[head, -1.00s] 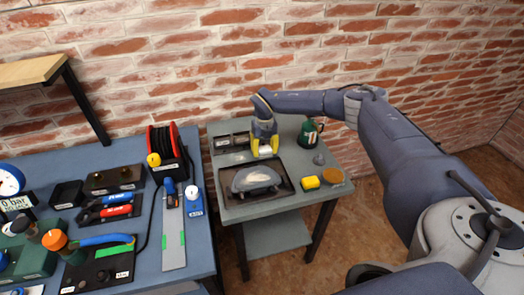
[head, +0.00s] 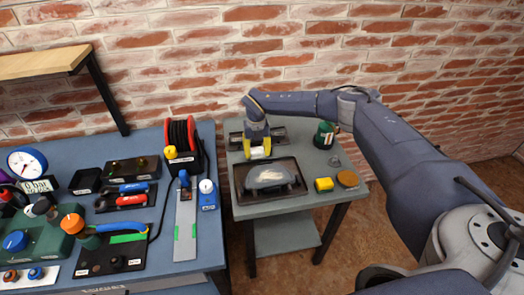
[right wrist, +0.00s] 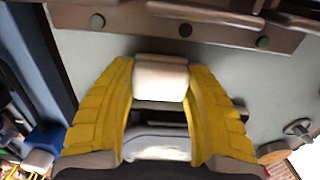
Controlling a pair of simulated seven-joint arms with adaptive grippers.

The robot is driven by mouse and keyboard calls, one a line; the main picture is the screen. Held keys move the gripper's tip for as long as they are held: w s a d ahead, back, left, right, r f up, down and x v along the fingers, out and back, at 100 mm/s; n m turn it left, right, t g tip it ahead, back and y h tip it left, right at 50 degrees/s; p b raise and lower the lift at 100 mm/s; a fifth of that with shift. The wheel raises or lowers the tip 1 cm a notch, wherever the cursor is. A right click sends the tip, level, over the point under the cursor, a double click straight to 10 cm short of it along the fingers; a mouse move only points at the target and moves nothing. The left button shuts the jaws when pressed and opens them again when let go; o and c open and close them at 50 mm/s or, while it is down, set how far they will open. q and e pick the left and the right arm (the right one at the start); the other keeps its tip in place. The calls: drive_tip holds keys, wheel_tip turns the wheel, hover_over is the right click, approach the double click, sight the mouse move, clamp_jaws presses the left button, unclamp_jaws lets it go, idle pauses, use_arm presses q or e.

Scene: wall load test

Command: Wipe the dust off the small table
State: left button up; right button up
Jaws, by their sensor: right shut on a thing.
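The small grey table (head: 300,204) stands against the brick wall, right of the workbench. My right gripper (head: 258,153) is over its back left part, pointing down. Its yellow fingers are shut on a pale, block-like thing (right wrist: 161,78), seen between them in the right wrist view. Whether that thing touches the tabletop I cannot tell. Just in front of the gripper is a dark tray (head: 240,188) holding a grey rounded thing (head: 268,178) with whitish marks. I cannot make out dust on the tabletop for sure. My left gripper is not in view.
On the small table are a dark rack (head: 237,142) at the back, a green canister (head: 324,137), a small grey piece (head: 335,162), a yellow block (head: 324,185) and a round brown thing (head: 347,179). The crowded blue workbench (head: 205,235) stands close on the left.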

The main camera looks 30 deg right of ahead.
drive_tip(key=a, duration=0.1)
drive_tip(key=w+a, duration=0.1)
drive_tip(key=a, duration=0.1)
drive_tip(key=shift+a+r, duration=0.1)
drive_tip(key=shift+r, duration=0.1)
wheel_tip(320, 180, up, 8)
drive_tip(key=shift+f, duration=0.2)
drive_tip(key=shift+r, duration=0.1)
